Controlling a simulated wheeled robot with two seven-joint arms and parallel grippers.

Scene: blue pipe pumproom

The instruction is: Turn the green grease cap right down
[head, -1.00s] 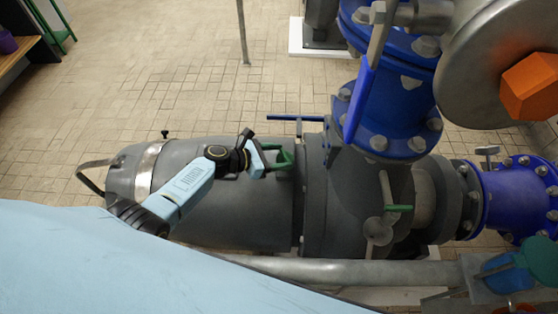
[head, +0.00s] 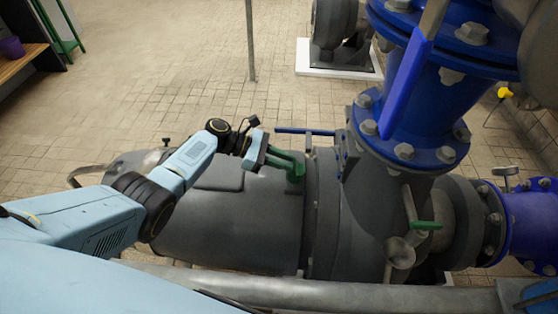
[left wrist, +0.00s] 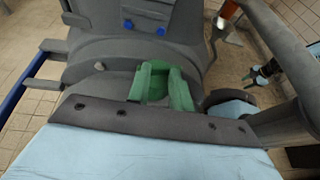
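Green parts (head: 289,167) show at the tip of my left gripper (head: 284,161), on top of the grey pump body beside its flange. They also show in the left wrist view (left wrist: 178,91), just beyond the gripper's dark front bar. The green of the grease cap and of the gripper's fingertips runs together, so I cannot tell where one ends or whether the fingers press on the cap. How far down the cap sits is hidden.
The grey pump body (head: 235,220) lies under my left arm. A blue bar (head: 305,132) sticks out behind the gripper. Blue pipework (head: 425,105) rises at right, and a green-handled lever (head: 426,225) sits on the casing. A grey pipe (head: 330,292) runs in front.

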